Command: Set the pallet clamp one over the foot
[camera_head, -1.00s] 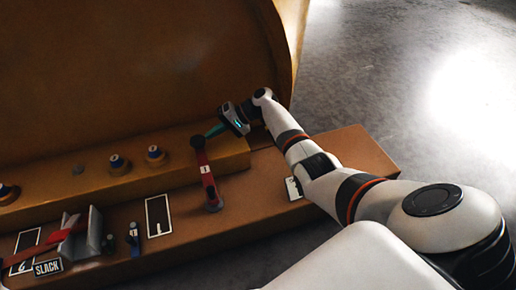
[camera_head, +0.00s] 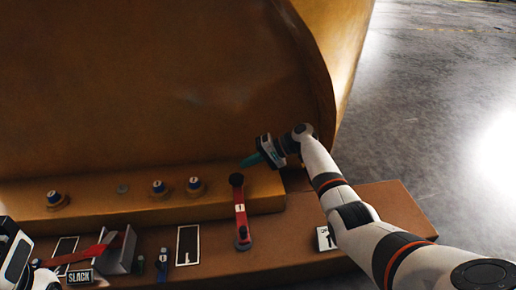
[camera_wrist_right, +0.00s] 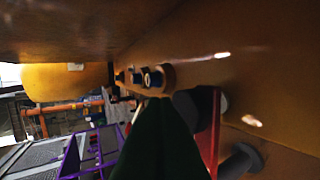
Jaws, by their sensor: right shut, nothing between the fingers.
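Clamp one (camera_head: 240,212) is a red bar with a white "1" label, a round pivot on the brown pallet (camera_head: 280,236) and a black knob at its far end. It points away from me, and its knob end lies over the casting's foot (camera_head: 120,211), the low yellow-brown ledge. My right gripper (camera_head: 246,161) is shut and empty, just beyond the knob and apart from it in the head view. In the right wrist view, its dark green fingers (camera_wrist_right: 160,145) are beside a red bar (camera_wrist_right: 214,130). Part of my left gripper shows at the left edge, its fingers unclear.
The large brown casting (camera_head: 150,90) rises behind the ledge. Several blue-capped knobs (camera_head: 159,188) stand on the ledge. On the pallet are outlined black plates (camera_head: 187,245), another red bar (camera_head: 85,254) in a grey bracket, and a "SLACK" label (camera_head: 79,277). Open floor is at right.

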